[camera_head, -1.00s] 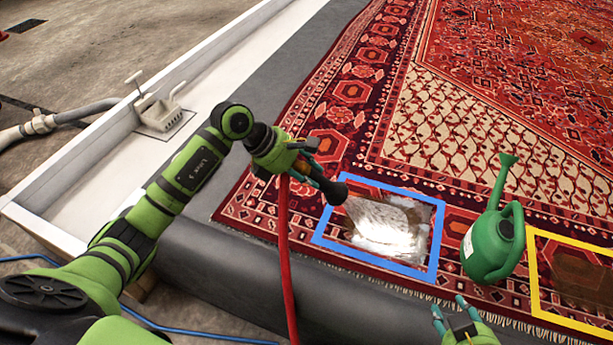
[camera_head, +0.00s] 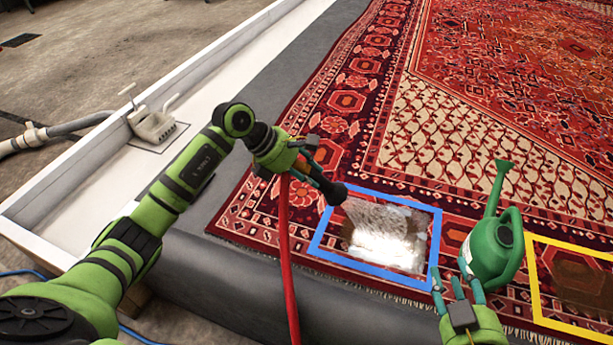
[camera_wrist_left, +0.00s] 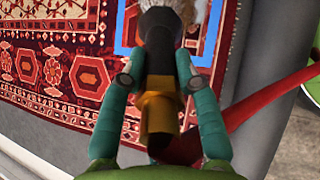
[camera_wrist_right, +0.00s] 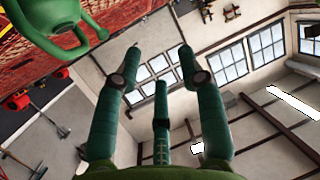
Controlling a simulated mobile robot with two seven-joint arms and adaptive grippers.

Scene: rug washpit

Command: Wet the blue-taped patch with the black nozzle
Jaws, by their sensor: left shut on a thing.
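The blue-taped patch (camera_head: 370,268) is a blue rectangle on the red patterned rug, with a whitish area (camera_head: 385,247) inside. My left gripper (camera_head: 318,176) is shut on the black nozzle (camera_head: 335,192), from which a red hose (camera_head: 286,250) hangs. The nozzle's mouth is at the patch's upper left, and pale spray spreads from it over the patch. The left wrist view shows the nozzle (camera_wrist_left: 159,60) between both fingers, with blue tape beyond. My right gripper (camera_head: 453,285) is open and empty at the patch's lower right corner; its fingers (camera_wrist_right: 158,60) are apart in the right wrist view.
A green watering can (camera_head: 490,252) stands just right of my right gripper. A yellow-taped patch (camera_head: 534,290) lies further right, with a dark stain inside. A white pit wall (camera_head: 60,240) with a drain fitting (camera_head: 155,125) runs along the left.

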